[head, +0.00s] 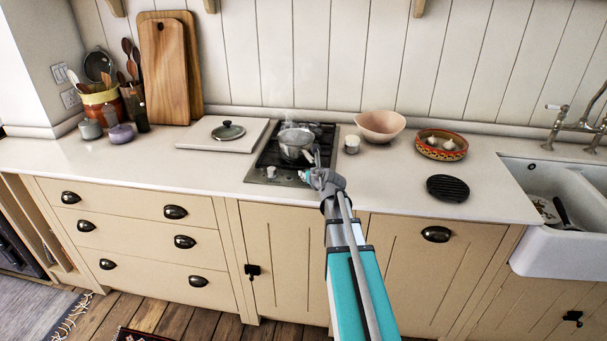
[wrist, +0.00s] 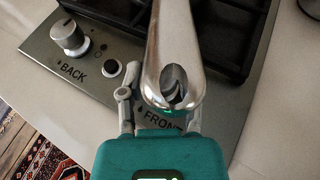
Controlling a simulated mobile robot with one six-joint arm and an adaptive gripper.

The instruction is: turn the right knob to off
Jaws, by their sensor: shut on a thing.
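The hob (head: 262,166) is set in the counter with a steel front panel (wrist: 40,49). The left knob (wrist: 69,37), above the word BACK, is in plain view in the wrist view. The right knob, by the word FRONT, is hidden under the saucepan handle (wrist: 174,40) and between my fingers. My gripper (wrist: 160,104) is down at the panel, its fingers closed around that spot; in the head view my gripper (head: 310,178) is at the hob's front right corner. Which way the right knob points cannot be seen.
A steaming saucepan (head: 296,150) stands on the hob, its handle reaching forward over my gripper. A white board (head: 195,139) lies to the left.

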